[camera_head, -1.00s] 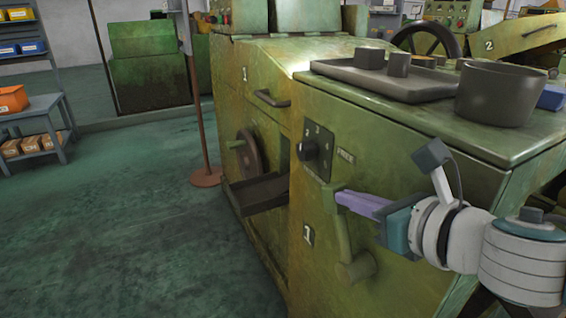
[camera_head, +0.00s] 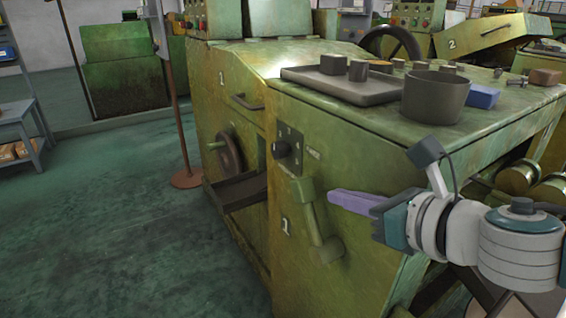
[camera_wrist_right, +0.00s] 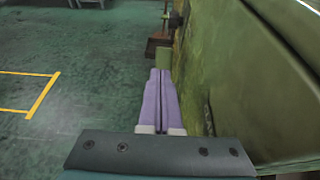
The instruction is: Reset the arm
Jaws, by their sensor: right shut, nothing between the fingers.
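My right gripper (camera_head: 350,200) reaches in from the right in the head view, with its purple fingers pointing left. The fingers are shut together with nothing between them, as the right wrist view (camera_wrist_right: 160,100) also shows. They are beside the front of the green machine (camera_head: 240,180), near a green crank lever (camera_head: 316,222) below the dial (camera_head: 283,149). In the head view a gap shows between the fingertips and the lever. My left gripper is not in view.
A dark tray (camera_head: 345,88) with small blocks, a dark round bin (camera_head: 435,98) and a blue block (camera_head: 483,97) sit on the machine top. A dark chute (camera_head: 240,190) juts from the machine's left side. The floor at left is mostly clear.

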